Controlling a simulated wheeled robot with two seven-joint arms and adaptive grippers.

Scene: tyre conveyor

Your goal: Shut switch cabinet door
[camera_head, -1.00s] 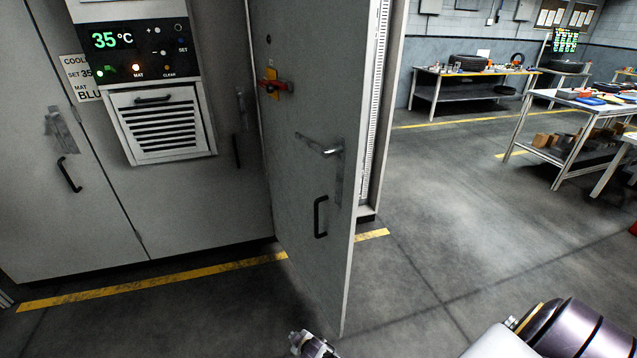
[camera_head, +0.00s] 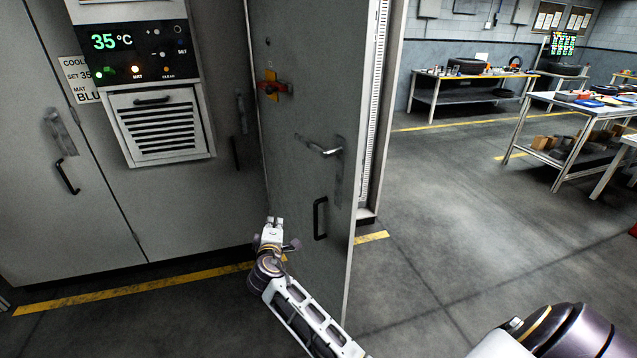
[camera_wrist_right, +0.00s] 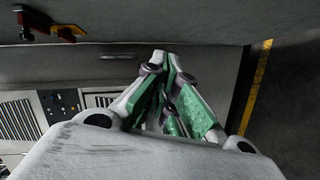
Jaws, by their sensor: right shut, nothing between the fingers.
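The grey switch cabinet door (camera_head: 300,190) stands open, swung out toward me. On its face are a silver lever handle (camera_head: 322,150), a black pull handle (camera_head: 320,218) and a red and yellow rotary switch (camera_head: 272,85). The rotary switch also shows at the top left of the right wrist view (camera_wrist_right: 45,22). My right gripper (camera_head: 274,222) is shut and empty, to the left of the door's lower part; I cannot tell if it touches the door. In the right wrist view its fingers (camera_wrist_right: 163,58) meet. My left gripper is not in view.
Closed cabinet fronts with a control panel (camera_head: 132,48) and a louvred vent (camera_head: 158,125) stand to the left. A yellow floor line (camera_head: 130,290) runs below them. Workbenches (camera_head: 470,75) stand far right, with open floor between.

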